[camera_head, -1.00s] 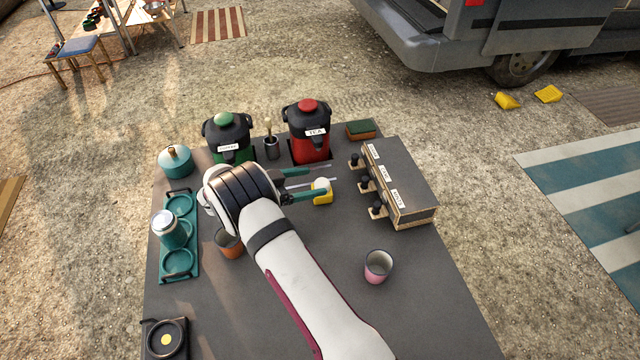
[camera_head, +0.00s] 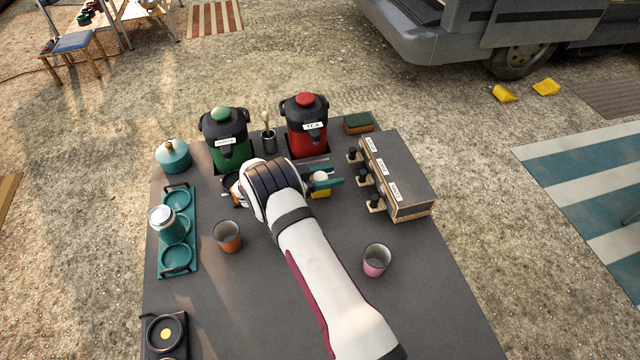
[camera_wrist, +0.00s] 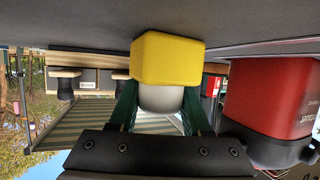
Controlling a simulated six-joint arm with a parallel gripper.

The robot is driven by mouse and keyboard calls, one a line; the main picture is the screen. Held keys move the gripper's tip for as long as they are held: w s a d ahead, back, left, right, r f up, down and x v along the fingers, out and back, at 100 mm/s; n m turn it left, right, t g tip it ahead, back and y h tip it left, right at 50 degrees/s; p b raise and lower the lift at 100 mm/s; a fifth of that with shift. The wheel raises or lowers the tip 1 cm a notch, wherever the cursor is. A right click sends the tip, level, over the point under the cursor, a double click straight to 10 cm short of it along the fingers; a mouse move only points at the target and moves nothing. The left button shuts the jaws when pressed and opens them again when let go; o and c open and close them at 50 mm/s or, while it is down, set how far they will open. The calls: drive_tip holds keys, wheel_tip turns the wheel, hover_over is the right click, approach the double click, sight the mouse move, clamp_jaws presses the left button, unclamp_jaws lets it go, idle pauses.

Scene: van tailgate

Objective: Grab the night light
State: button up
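The night light, a yellow block base with a white dome, stands on the dark table (camera_head: 321,194). In the wrist view, which is upside down, its yellow base (camera_wrist: 167,58) is close ahead, with the white dome partly hidden below it. My gripper (camera_head: 326,174) has green fingers and reaches in from the left at the height of the dome. In the wrist view the gripper (camera_wrist: 161,100) has one finger on each side of the dome. The fingers look open; whether they touch the dome is unclear.
Behind my gripper stand the red tea dispenser (camera_head: 306,133) and the green dispenser (camera_head: 226,150). An orange cup (camera_head: 227,237) and a pink cup (camera_head: 376,261) stand in front. The front middle is clear apart from my arm.

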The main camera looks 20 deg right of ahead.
clamp_jaws()
